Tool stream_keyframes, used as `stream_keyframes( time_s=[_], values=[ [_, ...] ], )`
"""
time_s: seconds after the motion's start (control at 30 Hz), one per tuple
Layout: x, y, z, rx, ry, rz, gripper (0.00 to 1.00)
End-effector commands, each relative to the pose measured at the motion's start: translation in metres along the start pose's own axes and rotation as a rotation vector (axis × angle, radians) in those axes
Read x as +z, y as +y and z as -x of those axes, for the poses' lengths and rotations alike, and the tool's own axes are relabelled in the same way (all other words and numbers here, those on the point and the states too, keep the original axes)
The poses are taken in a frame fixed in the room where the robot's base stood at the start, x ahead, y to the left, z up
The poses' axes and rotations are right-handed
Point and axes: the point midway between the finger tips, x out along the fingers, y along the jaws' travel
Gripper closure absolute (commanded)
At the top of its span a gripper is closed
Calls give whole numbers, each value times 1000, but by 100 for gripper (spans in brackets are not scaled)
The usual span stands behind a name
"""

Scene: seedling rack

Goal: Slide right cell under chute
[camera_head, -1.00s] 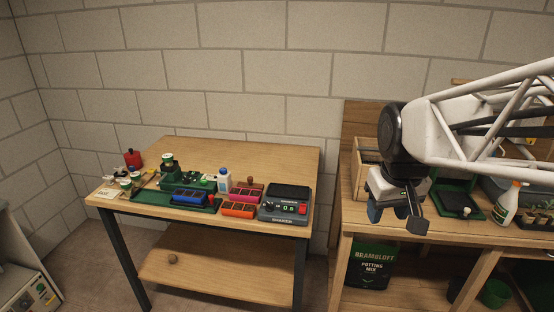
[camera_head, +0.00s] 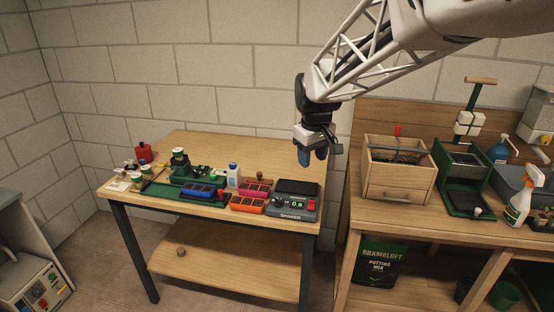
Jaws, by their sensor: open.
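Which part is the chute, and which cell is the right one, is too small to tell. An orange cell tray (camera_head: 248,205) and a magenta one (camera_head: 256,188) lie just right of the rack. My gripper (camera_head: 306,160) hangs above the table's right rear edge, pointing down, apart from all trays. It is open, and I see nothing in it.
A dark shaker unit (camera_head: 292,201) stands at the table's right front corner. A white bottle with a blue cap (camera_head: 233,175) stands behind the trays. A wooden box (camera_head: 398,170) is on the right bench.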

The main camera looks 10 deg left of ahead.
Motion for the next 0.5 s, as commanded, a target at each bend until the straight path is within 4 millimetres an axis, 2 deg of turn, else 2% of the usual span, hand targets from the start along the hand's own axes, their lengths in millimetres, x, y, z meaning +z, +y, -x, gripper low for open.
stream_keyframes(
  time_s=[0.1,0.5],
  values=[
    [-35,-8,-14,-6,-7,60,52],
    [-142,-44,-65,-23,-27,255,52]
  ],
)
